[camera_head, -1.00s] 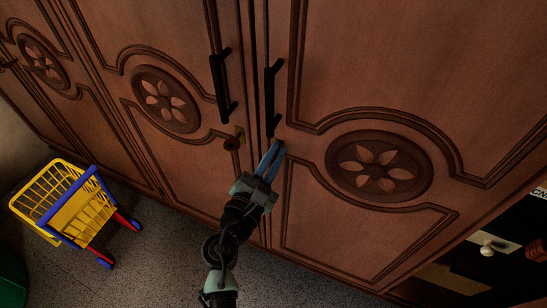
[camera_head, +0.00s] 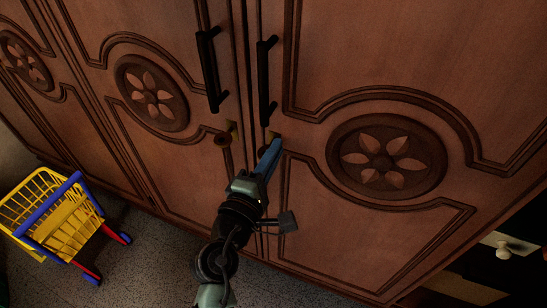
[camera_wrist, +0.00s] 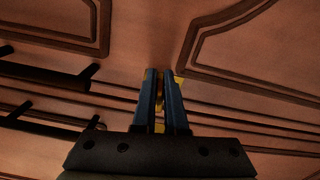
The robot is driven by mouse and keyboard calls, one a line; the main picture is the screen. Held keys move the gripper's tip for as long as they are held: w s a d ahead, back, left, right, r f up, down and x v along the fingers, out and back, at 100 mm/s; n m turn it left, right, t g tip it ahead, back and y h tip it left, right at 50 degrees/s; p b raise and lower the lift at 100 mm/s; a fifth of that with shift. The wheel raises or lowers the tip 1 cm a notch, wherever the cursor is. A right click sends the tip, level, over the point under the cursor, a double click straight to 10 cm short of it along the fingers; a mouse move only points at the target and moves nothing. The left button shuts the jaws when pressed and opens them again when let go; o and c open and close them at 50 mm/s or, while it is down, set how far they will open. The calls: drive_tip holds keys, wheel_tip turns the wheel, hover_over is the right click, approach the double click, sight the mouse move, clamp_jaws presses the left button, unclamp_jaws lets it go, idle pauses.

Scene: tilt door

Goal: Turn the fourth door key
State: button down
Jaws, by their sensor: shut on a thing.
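The wooden door on the right (camera_head: 380,75) is closed and has a black bar handle (camera_head: 267,82). Below that handle is a brass lock plate (camera_head: 270,138), partly covered by my fingers. My gripper (camera_head: 272,150) has its blue fingertips at this lock. In the wrist view, my gripper (camera_wrist: 163,76) is shut on the key (camera_wrist: 160,106), of which a yellow strip shows between the fingers. Yellow plate edges show beside the tips. The rest of the key is hidden, so its exact angle cannot be told.
The neighbouring door on the left has its own handle (camera_head: 212,70) and a dark key (camera_head: 222,139) in a brass plate, close to my fingers. A yellow and blue toy cart (camera_head: 60,215) stands on the speckled floor. Dark shelving with a white knob (camera_head: 503,252) is at lower right.

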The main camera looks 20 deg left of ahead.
drive_tip(key=shift+f+m+b, duration=0.15)
drive_tip(key=shift+m+b, duration=0.35)
drive_tip(key=shift+m, duration=0.2)
drive_tip(key=c, duration=1)
unclamp_jaws()
drive_tip(key=shift+o, duration=0.2)
drive_tip(key=s+b, duration=0.1)
drive_tip(key=s, duration=1.2)
drive_tip(key=shift+a, duration=0.2)
